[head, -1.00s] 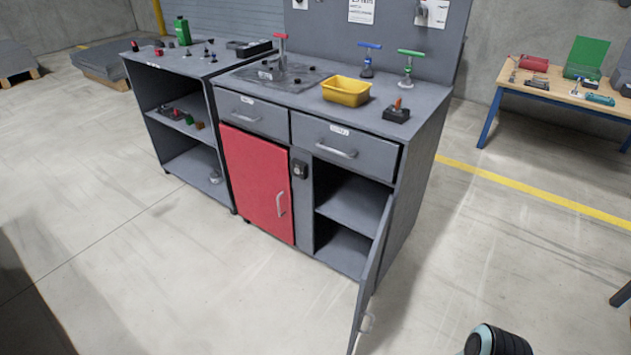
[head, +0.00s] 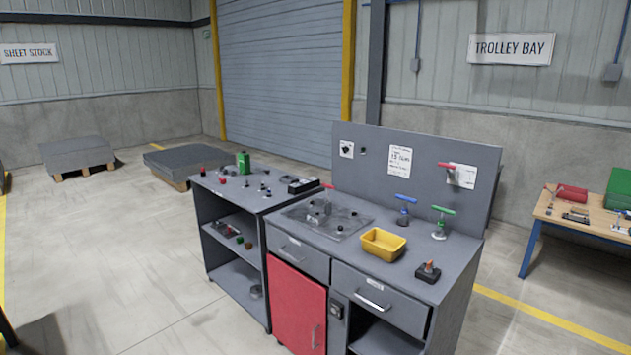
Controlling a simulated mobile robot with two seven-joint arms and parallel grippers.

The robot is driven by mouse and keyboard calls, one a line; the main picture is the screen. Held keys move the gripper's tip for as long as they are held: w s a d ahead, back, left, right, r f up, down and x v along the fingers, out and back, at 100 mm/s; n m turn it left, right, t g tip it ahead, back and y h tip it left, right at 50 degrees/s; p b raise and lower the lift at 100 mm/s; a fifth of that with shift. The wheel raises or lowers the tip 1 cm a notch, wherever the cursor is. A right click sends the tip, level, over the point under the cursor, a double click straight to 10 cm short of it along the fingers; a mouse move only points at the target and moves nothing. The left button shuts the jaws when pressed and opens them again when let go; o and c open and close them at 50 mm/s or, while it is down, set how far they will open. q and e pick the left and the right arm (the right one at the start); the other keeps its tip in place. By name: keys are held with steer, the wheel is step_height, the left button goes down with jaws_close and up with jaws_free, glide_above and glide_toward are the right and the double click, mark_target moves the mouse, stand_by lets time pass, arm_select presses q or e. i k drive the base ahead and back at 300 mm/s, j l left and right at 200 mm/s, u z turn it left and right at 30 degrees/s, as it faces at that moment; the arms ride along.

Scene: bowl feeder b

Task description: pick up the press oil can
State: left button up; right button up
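I cannot tell for sure which thing is the press oil can. A green can-like container (head: 243,162) with a dark top stands upright at the back of the left grey bench (head: 225,186). On the right grey bench (head: 460,262), a blue-handled item (head: 403,209) and a green-handled item (head: 439,222) stand upright near the back panel. Neither of my grippers is in view.
A yellow bin (head: 383,244) and a small block with an orange knob (head: 428,271) sit on the right bench. Its red door (head: 298,305) is shut. A wooden table (head: 577,226) stands at the right. Floor at the left is open.

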mark_target(243, 160)
steer(key=l+z, duration=0.2)
steer(key=l, duration=0.15)
steer(key=i+l+z, duration=0.1)
steer(key=l+z, duration=0.15)
steer(key=i+j+u, duration=0.25)
steer(key=j+u, duration=0.15)
steer(key=i+j+u, duration=0.4)
steer(key=j, duration=0.15)
steer(key=i+j+u, duration=0.55)
steer(key=i+u, duration=0.25)
steer(key=i+j+u, duration=0.1)
steer(key=i+u, duration=0.3)
steer(key=i+j, duration=0.1)
steer(key=i, duration=1.5)
steer(key=i+z, duration=0.35)
steer(key=i+j+z, duration=0.3)
steer(key=i, duration=0.15)
steer(key=i+j+z, duration=0.15)
steer(key=i+z, duration=0.2)
